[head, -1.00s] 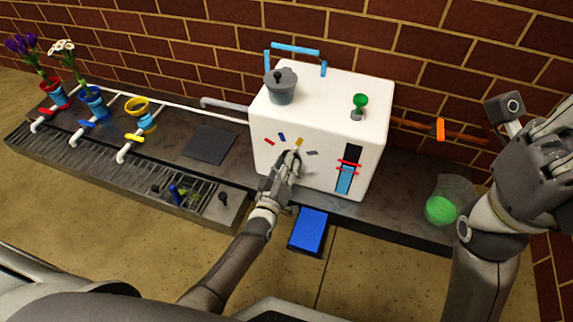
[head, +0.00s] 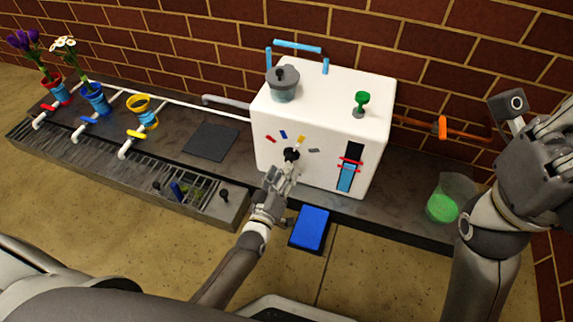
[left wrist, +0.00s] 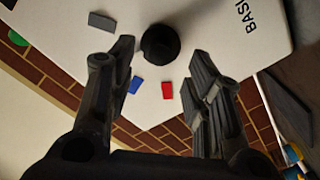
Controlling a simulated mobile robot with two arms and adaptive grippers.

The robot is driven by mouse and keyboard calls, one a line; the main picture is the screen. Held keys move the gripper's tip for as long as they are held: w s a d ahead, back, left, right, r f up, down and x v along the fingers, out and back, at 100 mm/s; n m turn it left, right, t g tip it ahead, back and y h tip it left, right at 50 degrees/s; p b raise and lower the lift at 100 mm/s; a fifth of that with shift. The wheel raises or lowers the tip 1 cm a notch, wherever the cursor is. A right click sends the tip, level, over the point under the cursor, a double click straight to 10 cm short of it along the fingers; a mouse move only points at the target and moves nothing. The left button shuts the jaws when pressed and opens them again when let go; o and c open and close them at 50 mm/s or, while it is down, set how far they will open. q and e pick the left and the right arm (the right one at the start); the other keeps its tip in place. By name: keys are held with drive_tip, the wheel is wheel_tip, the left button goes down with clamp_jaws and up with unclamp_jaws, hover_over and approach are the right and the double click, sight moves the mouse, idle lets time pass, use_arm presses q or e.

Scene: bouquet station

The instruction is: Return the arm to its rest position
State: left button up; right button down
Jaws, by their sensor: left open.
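My left gripper (head: 281,180) is in front of the white box-shaped machine (head: 327,122), just below its black knob (head: 291,154). In the left wrist view its two fingers (left wrist: 160,85) are spread apart with nothing between them. The black knob (left wrist: 160,45) shows ahead of the fingertips, with small red, blue and grey marks around it on the white panel. In the head view the marks are red, blue, yellow and grey. My right gripper (head: 545,150) is raised at the right edge; its fingers are partly cut off, so its opening is unclear.
A blue pad (head: 314,229) projects below the machine's front. A clear beaker with green liquid (head: 442,207) stands on the counter near my right arm. Flower pots (head: 95,98) and coloured-handle taps stand at the left. The floor before the counter is open.

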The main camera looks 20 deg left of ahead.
use_arm(q)
drive_tip(key=shift+s, duration=1.15)
